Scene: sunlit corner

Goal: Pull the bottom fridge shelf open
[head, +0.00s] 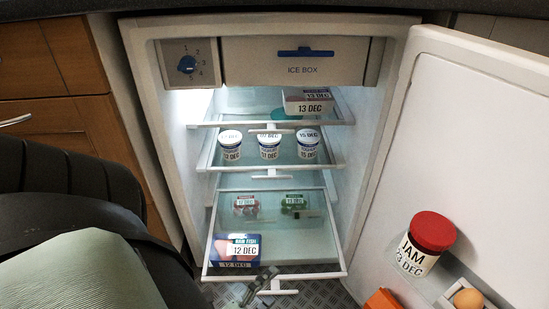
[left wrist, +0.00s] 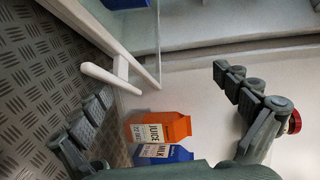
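The bottom fridge shelf (head: 300,268) is a clear pane with a white frame. It stands out farther than the shelves above. Its white T-shaped handle (head: 277,291) is at the front edge and also shows in the left wrist view (left wrist: 110,78). My left gripper (head: 257,287) is low at the shelf front, beside the handle, partly hidden at the picture's lower edge. In the left wrist view its fingers (left wrist: 163,84) are spread wide with nothing gripped. The handle lies near the left fingertip; contact cannot be told. My right gripper is not in view.
The bottom shelf carries a raw fish pack (head: 237,250) and two small packs behind. Yogurt cups (head: 269,147) stand on the middle shelf. The open door (head: 455,150) at right holds a jam jar (head: 426,243), an egg (head: 468,299) and juice (left wrist: 160,128) and milk (left wrist: 163,153) cartons.

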